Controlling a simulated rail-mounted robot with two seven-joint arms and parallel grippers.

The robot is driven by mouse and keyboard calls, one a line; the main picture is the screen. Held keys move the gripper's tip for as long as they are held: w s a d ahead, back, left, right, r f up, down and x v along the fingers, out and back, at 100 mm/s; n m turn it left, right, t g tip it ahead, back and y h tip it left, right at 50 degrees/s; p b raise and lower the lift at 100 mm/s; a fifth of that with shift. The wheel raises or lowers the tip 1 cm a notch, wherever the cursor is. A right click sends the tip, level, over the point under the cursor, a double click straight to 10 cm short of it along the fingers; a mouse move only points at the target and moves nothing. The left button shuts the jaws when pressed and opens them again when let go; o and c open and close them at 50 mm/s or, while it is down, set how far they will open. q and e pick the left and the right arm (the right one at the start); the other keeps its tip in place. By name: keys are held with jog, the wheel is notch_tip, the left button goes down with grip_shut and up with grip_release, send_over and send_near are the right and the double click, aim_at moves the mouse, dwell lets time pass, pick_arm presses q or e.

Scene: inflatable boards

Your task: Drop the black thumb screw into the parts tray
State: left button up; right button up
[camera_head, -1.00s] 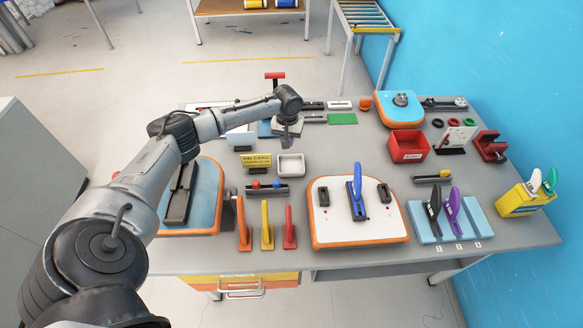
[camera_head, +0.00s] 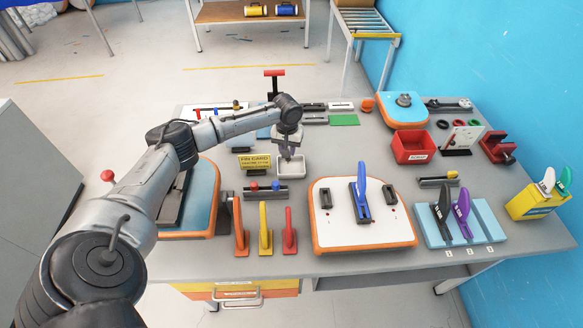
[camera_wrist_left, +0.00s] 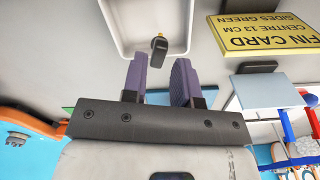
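The white parts tray (camera_head: 299,172) stands on the table behind the white board, and it fills the upper part of the left wrist view (camera_wrist_left: 113,22). The black thumb screw (camera_wrist_left: 159,45) shows against the tray's floor near one wall, with a small brass-coloured end. I cannot tell whether it rests on the floor or is just above it. My left gripper (camera_head: 287,155) is over the tray, pointing down. In the left wrist view its two purple-grey fingers (camera_wrist_left: 159,75) are apart with a clear gap, and the screw lies beyond their tips. My right gripper is not in view.
A yellow fin card sign (camera_head: 255,164) stands just left of the tray. A red bin (camera_head: 413,147) is farther right. Bare grey table lies right of the tray.

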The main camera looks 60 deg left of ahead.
pick_arm(q)
jog(key=shift+o, duration=1.4)
notch_tip(320, 180, up, 14)
jog(key=p, duration=0.2)
jog(key=shift+f, duration=0.1)
jog(key=shift+d, duration=0.1)
